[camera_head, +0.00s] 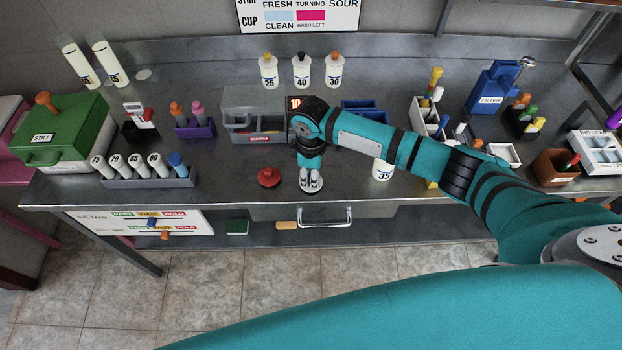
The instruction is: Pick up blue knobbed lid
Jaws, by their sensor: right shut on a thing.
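My right gripper (311,184) points down at the front edge of the steel bench. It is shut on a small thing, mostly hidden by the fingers. A pale round rim (313,193) shows just below the fingertips. I cannot make out a blue knobbed lid there, nor the colour of the held thing. A dark red knobbed lid (268,177) lies on the bench just left of the gripper, apart from it. My left gripper is not in view.
A grey box (255,104) stands behind the gripper. A tube rack (150,182) and green-lidded box (62,127) stand left. A drawer handle (325,218) juts out below the bench edge.

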